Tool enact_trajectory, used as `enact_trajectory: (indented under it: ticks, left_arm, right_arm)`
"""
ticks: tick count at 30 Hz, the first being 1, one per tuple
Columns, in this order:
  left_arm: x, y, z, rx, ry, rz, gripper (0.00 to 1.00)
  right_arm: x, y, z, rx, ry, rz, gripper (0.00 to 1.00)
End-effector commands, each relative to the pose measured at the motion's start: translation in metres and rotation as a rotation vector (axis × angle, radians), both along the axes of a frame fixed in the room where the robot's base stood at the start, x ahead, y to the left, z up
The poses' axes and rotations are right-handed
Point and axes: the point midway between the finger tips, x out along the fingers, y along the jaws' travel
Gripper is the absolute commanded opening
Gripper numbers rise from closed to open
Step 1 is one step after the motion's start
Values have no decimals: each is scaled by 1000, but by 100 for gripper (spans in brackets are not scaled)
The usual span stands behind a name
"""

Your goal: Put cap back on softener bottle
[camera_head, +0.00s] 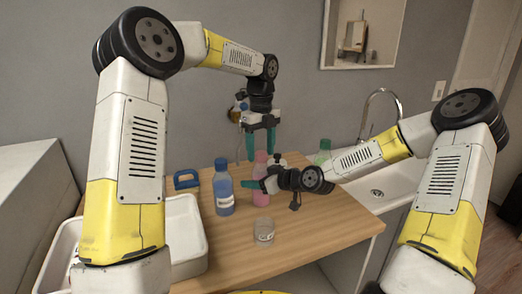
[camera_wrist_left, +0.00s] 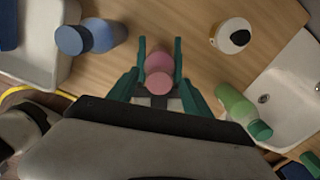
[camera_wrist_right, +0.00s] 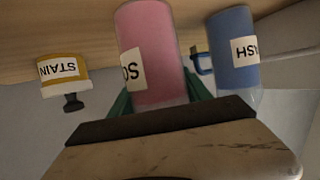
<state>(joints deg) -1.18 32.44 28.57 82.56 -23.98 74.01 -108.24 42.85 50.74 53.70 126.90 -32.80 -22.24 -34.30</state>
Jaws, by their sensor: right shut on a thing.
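The pink softener bottle (camera_head: 261,190) stands upright on the wooden table, and its label shows "SO" in the right wrist view (camera_wrist_right: 152,55). My right gripper (camera_head: 252,185) is shut on the side of its body. My left gripper (camera_head: 260,148) points down right over the bottle's top, its green fingers apart. In the left wrist view, a round pink cap (camera_wrist_left: 158,82) lies between those fingers, in line with the pink bottle (camera_wrist_left: 158,61), with gaps on both sides. I cannot tell whether the cap is seated on the neck.
A blue bottle (camera_head: 223,190) stands close on the left, and a small clear container (camera_head: 264,232) in front. A green bottle (camera_head: 323,153) stands at the back right near the sink (camera_head: 385,185). A white tray (camera_head: 190,240) is at left. The table's front right is clear.

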Motion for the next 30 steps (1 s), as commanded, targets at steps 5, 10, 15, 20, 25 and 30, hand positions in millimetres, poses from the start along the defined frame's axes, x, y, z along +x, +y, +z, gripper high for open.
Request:
enact_trajectory:
  ticks: [5,10,15,20,25,30]
  left_arm:
    - [0,0,2,0,0,1,58]
    - [1,0,20,0,-3,1,58]
    - [1,-1,56,-1,-5,1,58]
    - [1,-1,89,-3,-3,1,58]
    - [1,-1,111,-1,-1,1,58]
    - [0,0,120,0,0,0,58]
  right_arm:
    - [0,0,0,0,0,0,0]
    - [0,0,0,0,0,0,0]
    - [0,0,0,0,0,0,0]
    - [0,0,0,0,0,0,0]
    - [0,0,0,0,0,0,0]
    - [0,0,0,0,0,0,0]
